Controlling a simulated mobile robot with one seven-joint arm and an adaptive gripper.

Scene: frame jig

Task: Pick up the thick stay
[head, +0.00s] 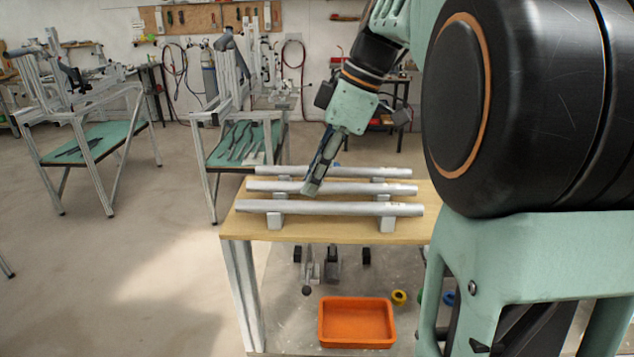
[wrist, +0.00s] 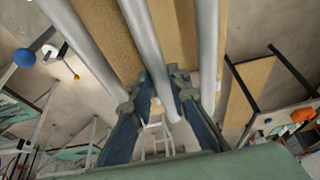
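Three grey tubular stays lie side by side on blocks on a wooden table. The front stay (head: 330,208) looks thickest in the head view, but it is also the closest. The middle stay (head: 365,190) and the back stay (head: 350,171) look thinner. My gripper (head: 312,187) points down at the middle stay, left of its centre. In the wrist view, my open gripper (wrist: 160,82) has one finger on each side of the central tube (wrist: 143,38). I cannot tell whether the fingers touch it. The other two tubes (wrist: 82,42) (wrist: 208,45) run outside the fingers.
The table (head: 245,228) has bare wood at its left edge, and support blocks (head: 387,224) stand under the stays. Framed stands with green tops (head: 243,146) are behind to the left.

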